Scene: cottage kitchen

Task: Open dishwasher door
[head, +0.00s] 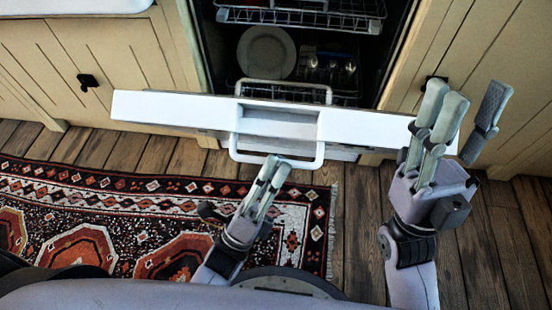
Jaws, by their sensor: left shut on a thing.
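The white dishwasher door (170,110) is tipped partly open toward me, and its top edge spans the middle of the head view. A white bar handle (305,163) sticks out from its front. My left gripper (273,170) is shut on this handle, with its fingertips at the bar. Behind the door, the dark dishwasher interior shows racks (300,16) and a grey plate (266,52). My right gripper (468,105) is open and empty, raised at the right in front of the door's right end. The door's lower front is hidden.
Cream cabinets stand on both sides, with a dark knob (88,82) at the left. A patterned red and black rug (130,215) lies on the wooden floor (357,220) at the left. Bare floor shows between my two arms.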

